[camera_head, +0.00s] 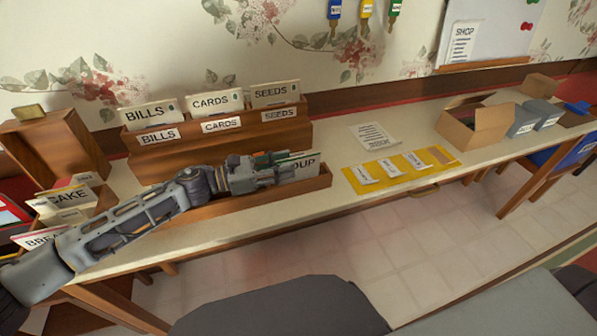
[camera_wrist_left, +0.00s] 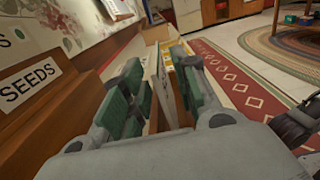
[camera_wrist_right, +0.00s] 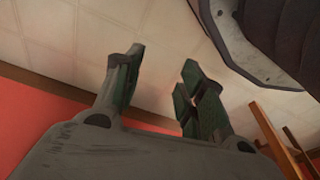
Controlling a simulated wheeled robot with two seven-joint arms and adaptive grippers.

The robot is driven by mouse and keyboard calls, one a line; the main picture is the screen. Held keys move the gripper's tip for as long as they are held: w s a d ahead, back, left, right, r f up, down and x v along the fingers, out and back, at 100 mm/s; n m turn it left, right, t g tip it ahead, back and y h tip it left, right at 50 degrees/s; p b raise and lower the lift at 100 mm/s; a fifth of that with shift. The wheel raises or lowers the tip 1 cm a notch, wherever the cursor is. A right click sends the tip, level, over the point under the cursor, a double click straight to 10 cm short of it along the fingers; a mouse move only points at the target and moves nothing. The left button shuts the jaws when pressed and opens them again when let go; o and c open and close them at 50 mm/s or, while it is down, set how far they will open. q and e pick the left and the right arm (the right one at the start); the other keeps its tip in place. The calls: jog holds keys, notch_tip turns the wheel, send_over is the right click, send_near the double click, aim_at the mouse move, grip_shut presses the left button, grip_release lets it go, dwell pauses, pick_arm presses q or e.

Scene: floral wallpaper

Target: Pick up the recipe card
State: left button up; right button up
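My left gripper (camera_head: 284,161) reaches in from the left at the tray. In the left wrist view, its green-padded fingers (camera_wrist_left: 160,88) are apart, with the upright card (camera_wrist_left: 160,75) edge-on between them. Gaps show beside the card, so the fingers look open around it. My right gripper (camera_wrist_right: 160,85) is open and empty over the pale floor, seen only in the right wrist view.
A tiered wooden rack (camera_head: 295,132) behind holds envelopes marked BILLS, CARDS and SEEDS. CAKE (camera_head: 70,196) and BREAD cards stand at the left. A yellow mat (camera_head: 377,186) with white labels, a paper (camera_head: 374,135) and an open cardboard box (camera_head: 474,136) lie to the right.

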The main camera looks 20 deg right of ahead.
aim_at(303, 160)
pick_arm(q)
jog(key=shift+d, duration=0.3)
pick_arm(e)
jog(key=shift+s+f, duration=0.3)
jog(key=shift+s, duration=0.25)
pick_arm(q)
jog(key=shift+d, duration=0.15)
pick_arm(e)
jog(key=shift+d, duration=0.1)
pick_arm(q)
jog(key=shift+w+d, duration=0.1)
jog(key=shift+d, duration=2.3)
pick_arm(e)
jog(key=shift+w+r, duration=0.3)
jog(key=shift+w, duration=0.15)
jog(key=shift+s, duration=0.15)
pick_arm(q)
grip_shut()
jog(key=shift+r, duration=0.1)
pick_arm(e)
jog(key=shift+w+r, duration=0.15)
jog(key=shift+w, duration=0.25)
